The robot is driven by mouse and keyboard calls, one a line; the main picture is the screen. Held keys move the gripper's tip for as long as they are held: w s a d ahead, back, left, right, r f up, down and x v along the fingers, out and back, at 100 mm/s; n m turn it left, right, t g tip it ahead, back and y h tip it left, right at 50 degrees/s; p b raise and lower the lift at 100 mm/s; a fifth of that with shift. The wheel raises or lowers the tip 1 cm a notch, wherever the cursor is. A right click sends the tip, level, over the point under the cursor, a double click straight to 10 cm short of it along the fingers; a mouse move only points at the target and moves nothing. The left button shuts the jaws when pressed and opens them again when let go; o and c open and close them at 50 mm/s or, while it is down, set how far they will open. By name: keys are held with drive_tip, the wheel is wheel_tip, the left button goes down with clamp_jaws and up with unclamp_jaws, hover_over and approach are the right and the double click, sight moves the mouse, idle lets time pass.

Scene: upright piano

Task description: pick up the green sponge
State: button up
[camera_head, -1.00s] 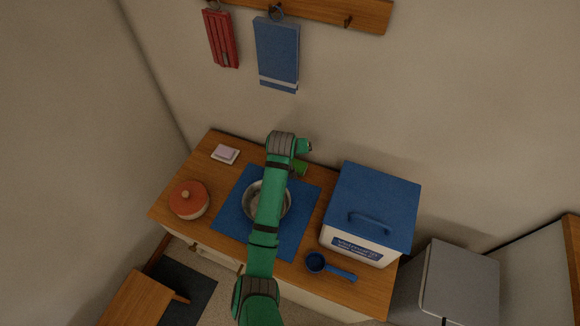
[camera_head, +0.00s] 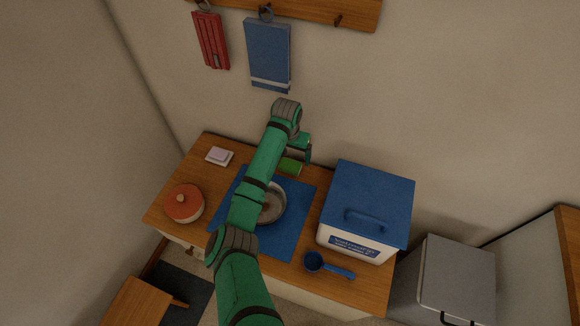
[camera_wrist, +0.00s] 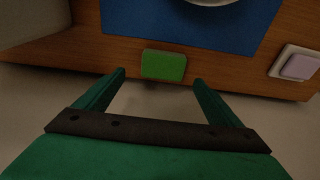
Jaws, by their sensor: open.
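The green sponge (camera_head: 291,166) lies on the wooden counter (camera_head: 222,177) near its back edge, by the blue mat. In the wrist view the sponge (camera_wrist: 163,65) shows whole, ahead of and between my two fingers. My gripper (camera_wrist: 160,82) is open and empty, with its fingers apart on either side and short of the sponge. In the head view my gripper (camera_head: 307,157) hangs at the back of the counter, just right of the sponge.
A metal bowl (camera_head: 272,205) sits on the blue mat (camera_head: 291,232). A blue-lidded box (camera_head: 369,200) and a blue scoop (camera_head: 314,262) are at right. A red-lidded pot (camera_head: 184,204) and a pink-topped block (camera_head: 219,156) are at left. Cloths (camera_head: 268,53) hang above.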

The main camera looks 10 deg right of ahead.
sight(290, 164)
drive_tip(key=shift+w+a+f, duration=0.1)
drive_tip(key=shift+w+f, duration=0.05)
drive_tip(key=shift+f, duration=1.25)
drive_tip(key=shift+w+a+f, duration=0.1)
drive_tip(key=shift+f, duration=1.25)
drive_tip(key=c, duration=1.1)
